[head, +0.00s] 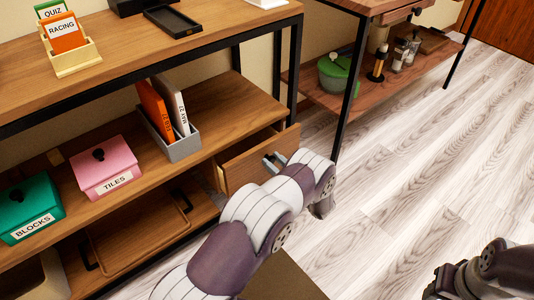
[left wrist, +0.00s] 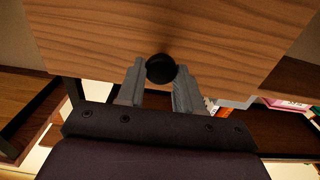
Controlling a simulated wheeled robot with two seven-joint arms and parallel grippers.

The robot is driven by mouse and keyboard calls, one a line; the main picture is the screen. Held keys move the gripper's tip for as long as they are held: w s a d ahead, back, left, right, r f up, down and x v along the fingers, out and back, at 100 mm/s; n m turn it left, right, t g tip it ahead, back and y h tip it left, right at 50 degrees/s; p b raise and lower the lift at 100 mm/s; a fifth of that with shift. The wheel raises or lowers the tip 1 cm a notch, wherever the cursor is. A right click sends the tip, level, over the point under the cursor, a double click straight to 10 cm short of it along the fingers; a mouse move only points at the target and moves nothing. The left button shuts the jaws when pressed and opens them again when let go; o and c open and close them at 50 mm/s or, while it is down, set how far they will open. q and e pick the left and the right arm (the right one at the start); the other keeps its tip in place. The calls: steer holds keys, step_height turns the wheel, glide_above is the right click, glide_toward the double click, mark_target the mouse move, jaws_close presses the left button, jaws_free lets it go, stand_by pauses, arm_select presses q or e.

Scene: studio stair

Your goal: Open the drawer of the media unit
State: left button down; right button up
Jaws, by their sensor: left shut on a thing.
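The media unit (head: 120,72) is a wooden shelf unit with a black frame, on the left of the head view. Its drawer (head: 236,176) is partly out, with a strip of its inside showing behind the front. The drawer front (left wrist: 190,30) fills the top of the left wrist view, with a round black knob (left wrist: 160,68). My left gripper (left wrist: 160,82) is shut on this knob, one grey finger on each side. In the head view my left gripper (head: 273,161) is at the drawer front, and the knob is hidden.
A grey holder (head: 178,150) with folders, a pink TILES box (head: 105,168) and a green BLOCKS box (head: 32,210) stand on the unit's shelf. A second table (head: 312,88) stands beyond. The floor (head: 400,170) to the right is clear. My right arm shows at bottom right.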

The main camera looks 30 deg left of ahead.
arm_select(q)
steer(key=v, duration=1)
steer(key=shift+s+d+p, duration=0.15)
steer(key=shift+d+p, duration=0.25)
steer(key=shift+p, duration=0.05)
steer(key=c, duration=0.8)
jaws_free()
steer(key=shift+o, duration=0.2)
